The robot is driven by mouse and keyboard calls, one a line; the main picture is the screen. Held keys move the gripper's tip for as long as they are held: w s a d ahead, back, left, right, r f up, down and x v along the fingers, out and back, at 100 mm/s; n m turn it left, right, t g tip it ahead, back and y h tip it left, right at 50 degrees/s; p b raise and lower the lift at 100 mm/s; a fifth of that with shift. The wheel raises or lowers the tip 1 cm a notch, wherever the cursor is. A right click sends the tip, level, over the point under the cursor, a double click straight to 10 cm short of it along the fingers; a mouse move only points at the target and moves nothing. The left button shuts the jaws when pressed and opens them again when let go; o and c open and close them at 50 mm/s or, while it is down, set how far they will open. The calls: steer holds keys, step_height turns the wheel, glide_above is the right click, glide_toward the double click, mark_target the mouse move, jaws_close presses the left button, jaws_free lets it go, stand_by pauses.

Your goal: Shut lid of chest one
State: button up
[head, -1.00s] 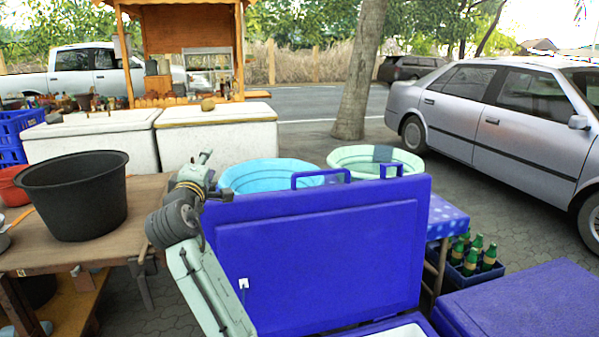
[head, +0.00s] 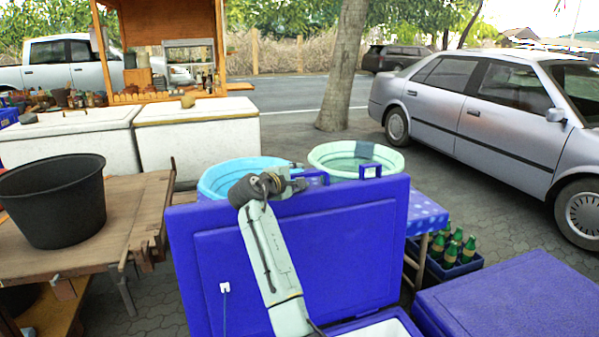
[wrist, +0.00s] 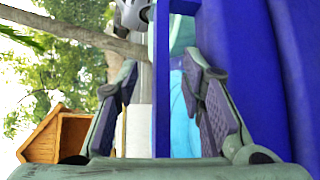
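The blue chest with the raised lid (head: 350,240) stands in front of me, its white-lined body (head: 395,328) at the bottom of the head view. The lid stands upright, with blue loop handles on its top edge. My gripper (head: 297,184) is at the lid's top edge, beside the left handle (head: 316,178). In the wrist view my gripper (wrist: 160,68) has its two fingers apart. A blue handle bar (wrist: 161,110) runs between them, with gaps on both sides. The lid's blue face (wrist: 255,70) fills the right of that view.
A shut blue chest (head: 510,300) stands at the right. Behind the lid are a blue tub (head: 225,178) and a pale green tub (head: 330,155). A wooden table (head: 130,215) with a black tub (head: 55,205) is at the left. Green bottles (head: 450,252) stand in a crate.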

steer(key=shift+w+d+f, duration=0.2)
steer(key=shift+w+d, duration=0.1)
steer(key=shift+w, duration=0.25)
steer(key=shift+c, duration=0.6)
jaws_close()
